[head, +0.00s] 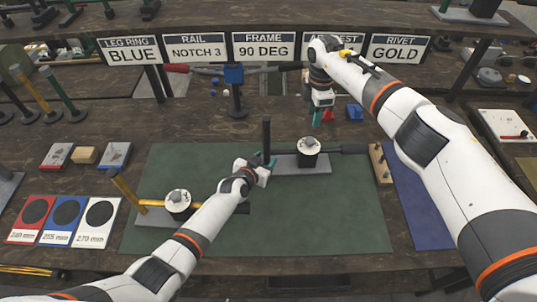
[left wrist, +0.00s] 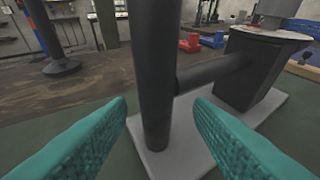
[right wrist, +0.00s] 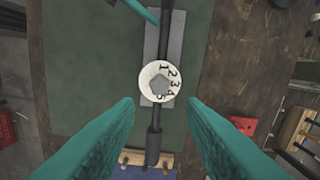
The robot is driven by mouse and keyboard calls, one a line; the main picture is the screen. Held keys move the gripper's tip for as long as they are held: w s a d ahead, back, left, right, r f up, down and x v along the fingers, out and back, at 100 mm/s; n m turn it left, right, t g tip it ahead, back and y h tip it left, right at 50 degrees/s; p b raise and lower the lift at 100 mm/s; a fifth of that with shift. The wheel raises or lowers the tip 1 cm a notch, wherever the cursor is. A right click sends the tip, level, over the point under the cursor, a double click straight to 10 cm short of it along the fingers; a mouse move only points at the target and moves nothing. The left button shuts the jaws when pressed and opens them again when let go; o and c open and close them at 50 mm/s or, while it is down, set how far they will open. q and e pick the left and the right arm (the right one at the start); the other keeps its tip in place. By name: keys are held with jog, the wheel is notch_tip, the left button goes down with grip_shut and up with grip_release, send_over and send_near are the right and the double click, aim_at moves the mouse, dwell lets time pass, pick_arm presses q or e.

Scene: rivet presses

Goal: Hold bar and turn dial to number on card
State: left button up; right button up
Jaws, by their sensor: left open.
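The black upright bar (head: 267,138) stands on the grey-based press (head: 300,168) at the mat's middle. My left gripper (head: 264,165) is open around it; in the left wrist view the bar (left wrist: 155,80) is between the teal fingers, with gaps on both sides. The press's white dial (head: 308,144) has a grey knob and shows numbers 1 to 5 in the right wrist view (right wrist: 161,84). My right gripper (head: 322,114) is open and empty above and behind the dial. The cards include "RAIL NOTCH 3" (head: 196,49), "FRAME 90 DEG" (head: 263,46) and "RIVET GOLD" (head: 395,48).
A second press with a yellow bar (head: 127,190) and white dial (head: 178,200) sits left on the green mat (head: 330,225). Red, blue and white swatch cards (head: 65,217) lie left. A wooden block (head: 380,163) is right. My right arm partly covers one sign.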

pick_arm(q)
jog(key=x, duration=0.3)
jog(key=shift+d, duration=0.2)
jog(key=shift+w+a+f, duration=0.15)
jog(key=shift+w, duration=0.35)
